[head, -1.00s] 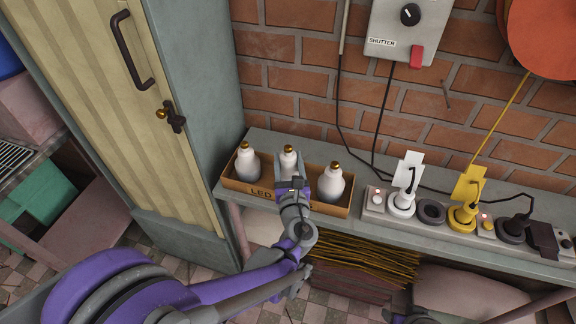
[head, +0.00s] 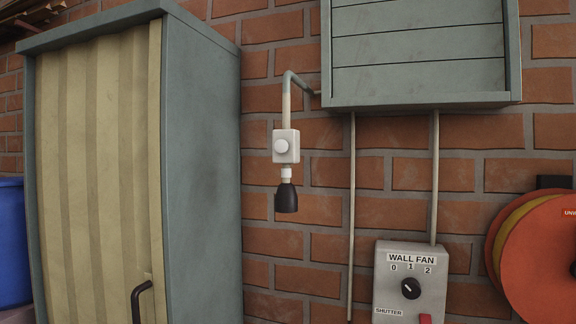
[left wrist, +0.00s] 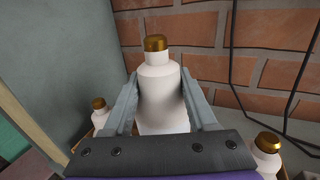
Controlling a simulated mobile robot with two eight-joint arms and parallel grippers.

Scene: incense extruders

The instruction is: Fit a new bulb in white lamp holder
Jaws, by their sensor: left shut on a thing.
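In the left wrist view, my left gripper (left wrist: 160,88) is shut on a white bulb (left wrist: 158,97) with a gold cap pointing up. The fingers press its two sides, and its lower end is hidden behind the gripper. I cannot tell whether it is clear of the box below. In the head view, a lamp holder hangs from a bent grey pipe on the brick wall: a white box (head: 286,146) with a round knob, a short white neck, and a black socket (head: 286,198) facing down with nothing in it visible. Neither gripper shows in the head view.
Two more gold-capped bulbs stand either side of the held one, left (left wrist: 99,114) and right (left wrist: 267,151). A grey cabinet (head: 205,150) stands left of the lamp holder. A shuttered wall box (head: 420,55), a fan switch box (head: 410,283) and an orange reel (head: 545,255) are right.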

